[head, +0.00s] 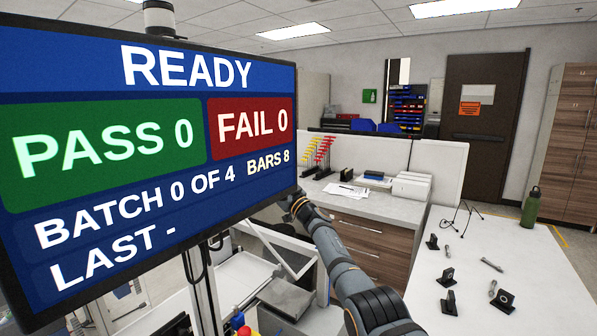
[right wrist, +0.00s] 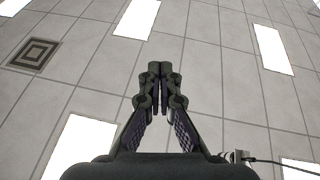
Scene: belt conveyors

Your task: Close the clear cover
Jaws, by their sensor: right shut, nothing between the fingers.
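My right gripper (right wrist: 159,72) is shut and empty in the right wrist view, its fingertips together and pointing up at the ceiling. In the head view my right arm comes in from the lower right and reaches up and left; its far end goes out of sight behind the monitor. A machine with a pale frame and a tilted dark panel (head: 287,254) stands below the monitor, partly covered by my arm. I cannot tell whether that panel is the clear cover. My left gripper is not in view.
A large monitor (head: 150,150) reading READY fills the left and blocks much of the machine. A white table (head: 540,262) at the right holds small black fixtures, metal parts and a green bottle (head: 530,206). A counter with drawers (head: 368,250) stands behind my arm.

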